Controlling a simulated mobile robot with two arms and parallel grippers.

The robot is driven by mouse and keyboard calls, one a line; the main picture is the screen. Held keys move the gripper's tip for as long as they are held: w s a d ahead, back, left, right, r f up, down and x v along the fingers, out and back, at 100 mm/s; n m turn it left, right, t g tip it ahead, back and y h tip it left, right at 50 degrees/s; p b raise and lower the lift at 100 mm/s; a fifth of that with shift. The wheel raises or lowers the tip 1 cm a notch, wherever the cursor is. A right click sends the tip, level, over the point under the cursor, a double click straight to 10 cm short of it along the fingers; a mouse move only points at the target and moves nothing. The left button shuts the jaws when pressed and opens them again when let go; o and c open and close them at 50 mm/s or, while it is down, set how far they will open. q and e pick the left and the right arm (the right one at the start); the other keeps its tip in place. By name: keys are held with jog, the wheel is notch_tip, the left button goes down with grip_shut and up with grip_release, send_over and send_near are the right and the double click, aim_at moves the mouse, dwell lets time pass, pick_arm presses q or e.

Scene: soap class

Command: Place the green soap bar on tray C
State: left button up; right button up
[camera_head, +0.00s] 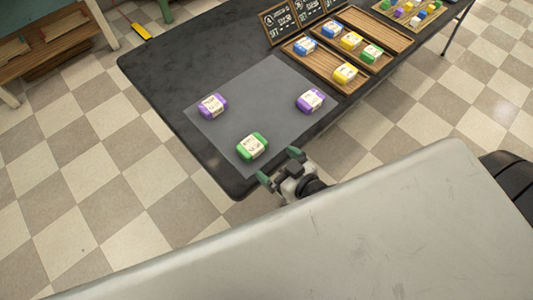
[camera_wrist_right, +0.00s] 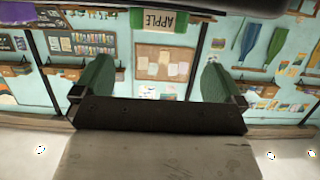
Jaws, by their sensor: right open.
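The green soap bar (camera_head: 252,147), with a cream label, lies near the front edge of a grey mat (camera_head: 262,105) on the dark table. My right gripper (camera_head: 279,165) is open and empty at the table's front edge, just short of the green bar. In the right wrist view, which is upside down, the bar's "APPLE" label (camera_wrist_right: 160,18) shows beyond and between the open fingers (camera_wrist_right: 155,80). Wooden trays stand to the right; the rightmost one (camera_head: 370,24) is empty. No letter C is readable. My left gripper is not in view.
Purple soap bars lie on the mat at the left (camera_head: 212,105) and right (camera_head: 311,101). The nearest tray (camera_head: 322,67) holds a blue and a yellow bar; the middle tray holds blue, yellow and green bars. Chalkboard signs (camera_head: 281,22) stand behind. A sample board (camera_head: 412,12) lies farther right.

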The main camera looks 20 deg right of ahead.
jog(key=shift+s+d+r, duration=0.25)
jog(key=shift+s, duration=0.3)
jog(key=shift+f, duration=0.1)
